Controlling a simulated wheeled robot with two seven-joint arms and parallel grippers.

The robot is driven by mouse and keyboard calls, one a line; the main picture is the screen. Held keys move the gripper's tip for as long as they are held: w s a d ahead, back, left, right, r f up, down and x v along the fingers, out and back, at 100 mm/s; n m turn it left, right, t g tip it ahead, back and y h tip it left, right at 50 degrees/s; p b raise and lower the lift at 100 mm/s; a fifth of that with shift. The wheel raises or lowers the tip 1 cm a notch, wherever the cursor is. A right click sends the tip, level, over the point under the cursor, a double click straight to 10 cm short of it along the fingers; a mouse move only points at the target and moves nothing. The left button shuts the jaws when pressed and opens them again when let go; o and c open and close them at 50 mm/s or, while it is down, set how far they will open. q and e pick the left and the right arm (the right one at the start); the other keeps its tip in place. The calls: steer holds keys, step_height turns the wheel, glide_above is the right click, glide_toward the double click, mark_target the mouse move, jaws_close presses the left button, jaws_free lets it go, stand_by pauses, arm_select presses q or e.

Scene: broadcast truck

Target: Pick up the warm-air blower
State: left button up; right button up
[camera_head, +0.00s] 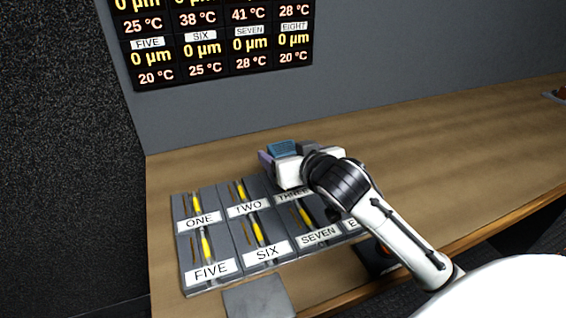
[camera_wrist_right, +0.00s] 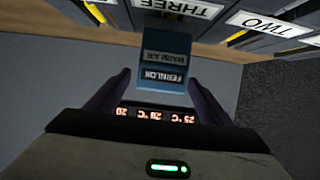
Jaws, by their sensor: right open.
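The warm-air blower (camera_head: 283,147) is a blue block behind the slotted panel in the head view, partly hidden by my right gripper (camera_head: 286,154). In the right wrist view, the blower (camera_wrist_right: 166,48) is a blue-grey box with upside-down "FERNLOK" and "WARM AIR" labels. It lies ahead of and between the two fingers of my right gripper (camera_wrist_right: 158,80), which is open. Gaps show between its labelled end and both fingertips. I cannot tell the exact depth between them. My left gripper is not in view.
A grey panel of numbered slots (camera_head: 213,270) with yellow parts stands on the wooden counter (camera_head: 440,150). My right arm covers its right side. A wall display (camera_head: 215,45) shows temperatures and zero readings. The counter's right stretch is mostly clear, with a small object (camera_head: 556,96) at its far edge.

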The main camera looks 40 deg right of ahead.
steer(key=x, duration=0.5)
steer(key=shift+w, duration=0.1)
steer(key=c, duration=1.6)
